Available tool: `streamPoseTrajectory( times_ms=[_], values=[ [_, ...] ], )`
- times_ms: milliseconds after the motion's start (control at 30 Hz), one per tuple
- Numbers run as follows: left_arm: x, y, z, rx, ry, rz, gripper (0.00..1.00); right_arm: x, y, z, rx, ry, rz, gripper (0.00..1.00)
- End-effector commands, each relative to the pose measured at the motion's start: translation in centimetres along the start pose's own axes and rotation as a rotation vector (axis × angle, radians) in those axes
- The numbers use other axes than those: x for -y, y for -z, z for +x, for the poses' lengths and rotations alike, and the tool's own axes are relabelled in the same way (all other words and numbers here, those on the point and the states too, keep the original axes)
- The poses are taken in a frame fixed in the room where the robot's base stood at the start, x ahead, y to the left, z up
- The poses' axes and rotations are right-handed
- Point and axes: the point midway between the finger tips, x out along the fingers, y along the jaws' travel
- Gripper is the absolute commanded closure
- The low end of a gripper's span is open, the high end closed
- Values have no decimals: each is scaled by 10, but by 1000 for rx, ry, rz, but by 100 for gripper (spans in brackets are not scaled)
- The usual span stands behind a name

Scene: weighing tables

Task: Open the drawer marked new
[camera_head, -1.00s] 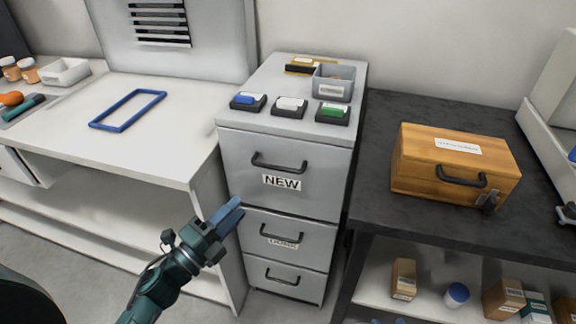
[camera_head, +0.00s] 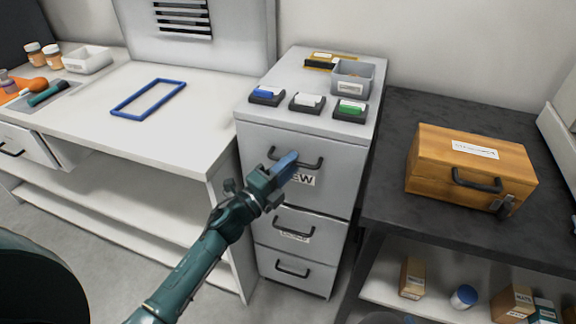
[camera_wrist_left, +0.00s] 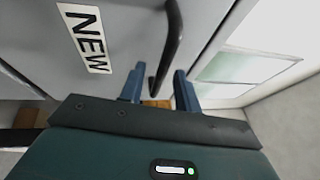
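The drawer marked NEW (camera_head: 335,177) is the top drawer of the grey cabinet and is closed. Its dark bar handle (camera_head: 312,165) sits above the NEW label (camera_head: 304,180). My right gripper is not in view.
Two lower drawers (camera_head: 292,270) are closed. Card holders (camera_head: 307,103) and a grey bin (camera_head: 352,80) stand on the cabinet. A white table (camera_head: 170,125) is at left; a dark table (camera_head: 400,130) with a wooden box (camera_head: 470,165) is at right.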

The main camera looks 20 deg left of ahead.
Motion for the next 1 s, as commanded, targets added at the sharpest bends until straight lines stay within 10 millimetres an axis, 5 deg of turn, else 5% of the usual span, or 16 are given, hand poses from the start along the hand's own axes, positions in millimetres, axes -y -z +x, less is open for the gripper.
streamPoseTrajectory(
  times_ms=[200,600,1000],
  values=[
    [0,0,0,0,0,0,67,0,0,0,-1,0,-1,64],
    [0,0,0,0,0,-1,100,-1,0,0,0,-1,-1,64],
    [0,0,0,0,0,0,100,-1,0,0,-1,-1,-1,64]
  ],
)
